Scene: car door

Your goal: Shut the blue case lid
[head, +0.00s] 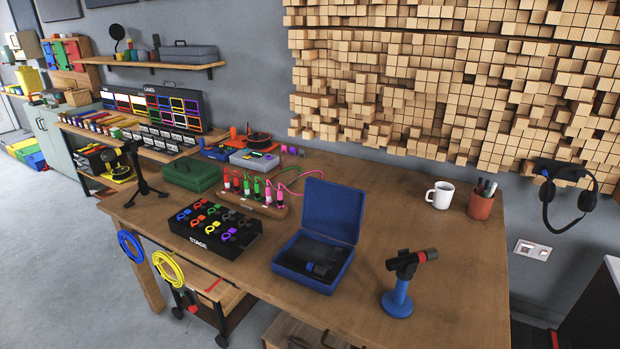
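The blue case (335,277) sits on the wooden table, right of the black stage box. Its blue lid (332,209) stands open, raised at the back edge of the case and leaning slightly back. Inside the case is a dark lining with a dark microphone-like object (319,268) that has a blue ring. Neither of my grippers shows in the head view, and nothing touches the lid.
A microphone on a blue stand (398,301) is right of the case. A black box labelled STAGE (209,243) is left. A rack of coloured plugs (252,207) stands behind left. A white mug (440,195) and pen cup (481,206) are back right. Table right of the lid is clear.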

